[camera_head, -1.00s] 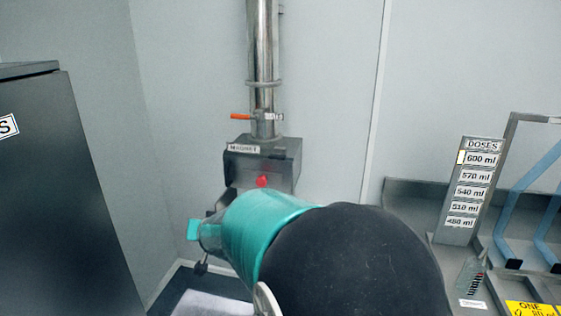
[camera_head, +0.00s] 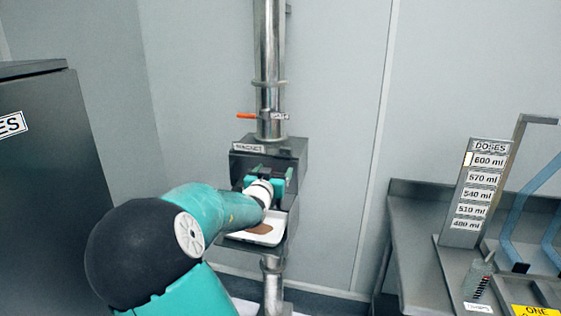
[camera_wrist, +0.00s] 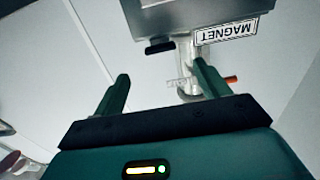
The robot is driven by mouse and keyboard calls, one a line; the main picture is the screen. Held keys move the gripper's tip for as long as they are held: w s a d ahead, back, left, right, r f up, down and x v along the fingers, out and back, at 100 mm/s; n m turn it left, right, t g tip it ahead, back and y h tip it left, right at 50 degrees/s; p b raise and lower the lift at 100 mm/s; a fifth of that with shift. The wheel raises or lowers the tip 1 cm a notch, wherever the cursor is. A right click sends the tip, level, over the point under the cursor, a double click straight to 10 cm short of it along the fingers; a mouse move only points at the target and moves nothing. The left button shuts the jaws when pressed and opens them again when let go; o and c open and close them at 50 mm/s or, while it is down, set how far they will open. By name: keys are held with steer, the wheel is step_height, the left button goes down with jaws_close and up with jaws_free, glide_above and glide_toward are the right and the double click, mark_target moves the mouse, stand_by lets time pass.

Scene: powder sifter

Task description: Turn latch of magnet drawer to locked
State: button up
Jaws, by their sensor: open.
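The magnet housing (camera_head: 296,150) is a dark metal box labelled MAGNET on the steel pipe. It shows upside down at the top of the wrist view (camera_wrist: 188,14). My gripper (camera_head: 268,178) is in front of the housing's lower front. In the wrist view my gripper (camera_wrist: 162,82) has its two green fingers spread with nothing between them. The red knob on the housing front does not show now; my gripper covers that area in the head view. I cannot make out the latch or its position. A small black part (camera_wrist: 160,46) sticks out beside the housing.
A white tray (camera_head: 279,227) with brown powder sits below my gripper. The pipe (camera_head: 268,50) carries an orange-handled valve (camera_head: 245,116) above the housing. A dark cabinet (camera_head: 50,190) stands left. A metal bench (camera_head: 405,215) with a doses board (camera_head: 478,190) stands right.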

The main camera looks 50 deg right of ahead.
mark_target(282, 158)
steer(key=x, duration=0.8)
steer(key=shift+w+d, duration=0.15)
steer(key=shift+d, duration=0.05)
steer(key=c, duration=1)
